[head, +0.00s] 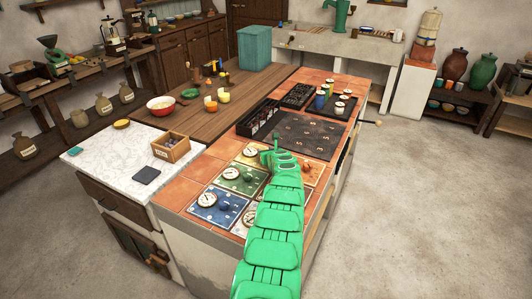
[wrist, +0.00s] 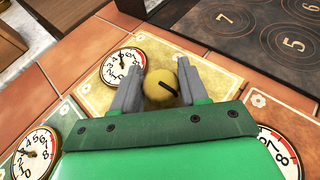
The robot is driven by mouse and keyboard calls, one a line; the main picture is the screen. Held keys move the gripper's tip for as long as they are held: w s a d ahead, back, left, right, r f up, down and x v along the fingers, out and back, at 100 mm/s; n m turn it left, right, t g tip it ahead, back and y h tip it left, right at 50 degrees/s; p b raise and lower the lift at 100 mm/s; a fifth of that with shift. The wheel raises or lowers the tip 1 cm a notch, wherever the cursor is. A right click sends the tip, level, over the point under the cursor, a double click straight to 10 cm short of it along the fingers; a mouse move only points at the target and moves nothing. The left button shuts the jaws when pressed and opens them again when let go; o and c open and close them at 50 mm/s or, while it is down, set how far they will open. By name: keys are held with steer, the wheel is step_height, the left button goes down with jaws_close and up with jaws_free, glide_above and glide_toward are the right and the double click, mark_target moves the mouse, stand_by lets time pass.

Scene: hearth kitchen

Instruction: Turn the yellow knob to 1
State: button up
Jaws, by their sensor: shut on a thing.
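The yellow knob (wrist: 158,92) is round, with a black pointer line that slants toward the lower right in the wrist view. It sits on a yellow panel (wrist: 95,93) beside a white dial (wrist: 120,67). The dial's exact reading is too small to tell. My gripper (wrist: 160,70) has one grey finger on each side of the knob and is shut on it. In the head view, my green arm reaches over the panels to my gripper (head: 276,152), which hides the knob. The yellow panel's dial (head: 250,150) shows left of it.
Green (head: 233,180) and blue (head: 211,207) panels with dials lie nearer on the tiled counter. A dark numbered plate (head: 305,137) and a black tray (head: 258,118) lie beyond. A wooden box (head: 171,149) stands left on the marble top.

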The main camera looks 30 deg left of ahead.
steer(key=o, duration=1)
steer(key=shift+r, duration=0.1)
steer(key=shift+s+d+r, duration=0.2)
steer(key=shift+s+d, duration=0.05)
steer(key=shift+d, duration=0.1)
steer(key=shift+s+d+r, duration=0.2)
steer(key=shift+s+d, duration=0.2)
steer(key=shift+s, duration=0.15)
steer(key=shift+s+d+r, duration=0.1)
steer(key=shift+d, duration=0.25)
steer(key=shift+s+d+r, duration=0.1)
steer(key=shift+s+d, duration=0.1)
steer(key=shift+d, duration=0.05)
steer(key=shift+d, duration=0.1)
